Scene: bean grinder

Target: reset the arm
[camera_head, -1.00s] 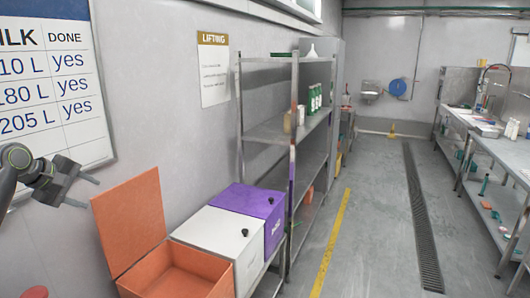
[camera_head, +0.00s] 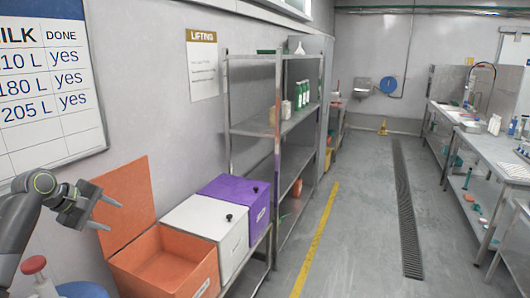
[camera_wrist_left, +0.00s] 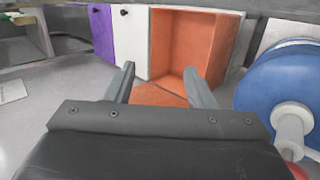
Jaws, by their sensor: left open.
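My left gripper (camera_head: 112,212) is at the left of the head view, in front of the raised orange lid. Its two fingers are apart with nothing between them. In the left wrist view the open fingers (camera_wrist_left: 158,88) point toward the open orange box (camera_wrist_left: 205,45), apart from it. In the head view the orange box (camera_head: 207,262) stands open and looks empty. My right gripper does not show.
A white box (camera_head: 212,232) and a purple box (camera_head: 243,200) stand shut beside the orange one. A metal shelf (camera_head: 285,133) holds several bottles. A blue round thing (camera_wrist_left: 285,85) is at the right of the wrist view.

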